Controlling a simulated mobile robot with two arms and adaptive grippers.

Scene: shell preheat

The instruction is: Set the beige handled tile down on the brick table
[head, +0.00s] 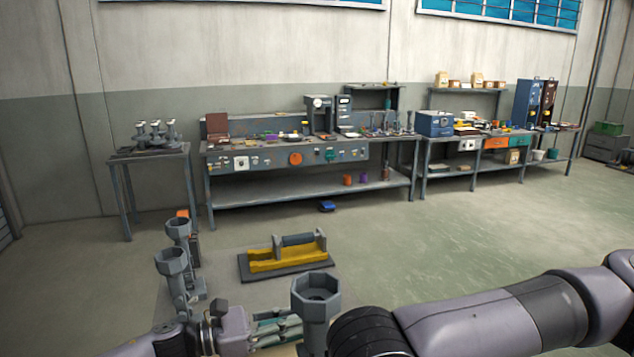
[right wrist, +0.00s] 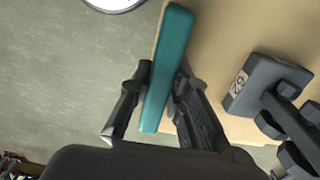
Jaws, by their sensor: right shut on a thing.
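My right gripper (right wrist: 158,95) is shut on a long teal bar (right wrist: 168,65), with one finger on each side of it. A flat beige surface (right wrist: 222,32) shows beyond and right of the bar in the right wrist view. I cannot tell whether the bar is the handle of a beige tile or whether this surface is the tile or a table top. My left gripper (head: 278,325) is low in the head view, partly behind a grey cup (head: 316,290), and its finger opening is unclear. I cannot pick out the brick table for sure.
A dark labelled block (right wrist: 250,85) with knobbed grey parts is right of the bar. A yellow piece with a grey bar (head: 288,255) lies on a dark pad ahead of me. Grey cups on posts (head: 172,262) stand left. A cluttered workbench (head: 290,155) lines the wall, with open floor before it.

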